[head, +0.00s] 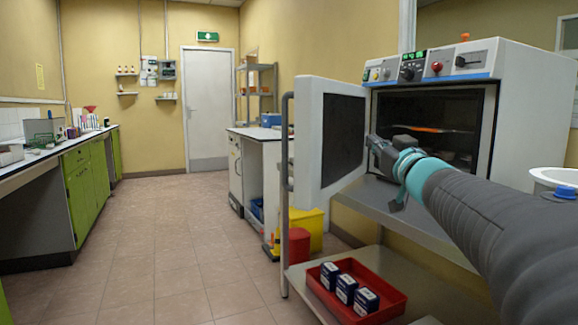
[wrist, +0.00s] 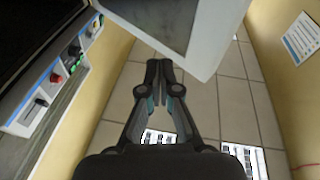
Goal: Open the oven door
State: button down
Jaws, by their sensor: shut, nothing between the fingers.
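The oven (head: 487,130) stands at the right in the head view, with its control panel along the top. Its door (head: 308,140) is swung wide open to the left, its dark window facing the opening. The dark cavity with a shelf shows. My gripper (head: 372,142) is shut and empty in front of the opening, just right of the door's inner face. In the wrist view, the closed fingertips (wrist: 158,68) are beside the edge of the door (wrist: 212,50); I cannot tell whether they touch it. The oven's knobs (wrist: 70,60) show at the left there.
A red tray (head: 395,306) with several small dark-and-white boxes sits on the lower shelf below the oven. A white container (head: 555,178) stands at the far right. A yellow bin (head: 307,228) is behind the door. The tiled floor (head: 170,240) at the left is clear.

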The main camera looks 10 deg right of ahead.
jog(key=w+n+y, duration=0.2)
jog(key=y, duration=0.2)
jog(key=n+g+y, duration=0.6)
jog(key=g+y, duration=0.1)
jog(key=g, duration=0.2)
send_near(312, 163)
jog(key=b+x, duration=0.1)
jog(key=x, duration=0.7)
